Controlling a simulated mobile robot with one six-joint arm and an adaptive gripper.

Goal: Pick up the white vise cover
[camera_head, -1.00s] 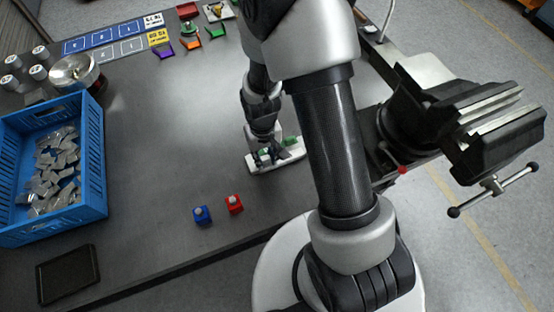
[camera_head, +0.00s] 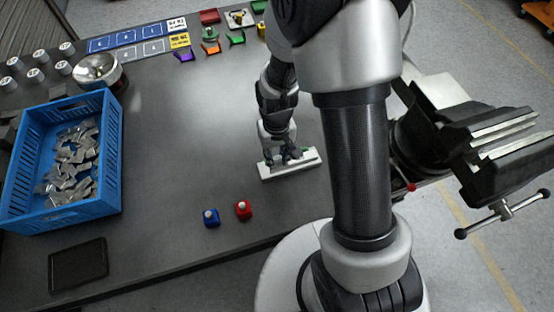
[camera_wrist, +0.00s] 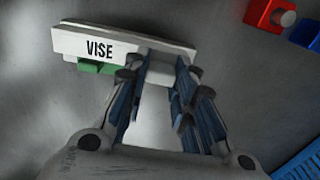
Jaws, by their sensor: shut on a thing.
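The white vise cover (camera_head: 291,164) is a long white bar with green parts, lying low at the table surface near the table's middle right in the head view. In the wrist view the cover (camera_wrist: 100,46) shows the black word VISE on its face, with a green part under it. My gripper (camera_head: 288,156) points down at it. In the wrist view my gripper (camera_wrist: 156,75) has its blue-padded fingers on either side of a white part of the cover, shut on it. I cannot tell whether the cover is clear of the table.
A blue crate (camera_head: 113,150) of metal pieces stands at the left. A blue button block (camera_head: 211,218) and a red one (camera_head: 243,209) stand near the front edge. A large black vise (camera_head: 480,150) is at the right. Small coloured parts and labelled plates line the back.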

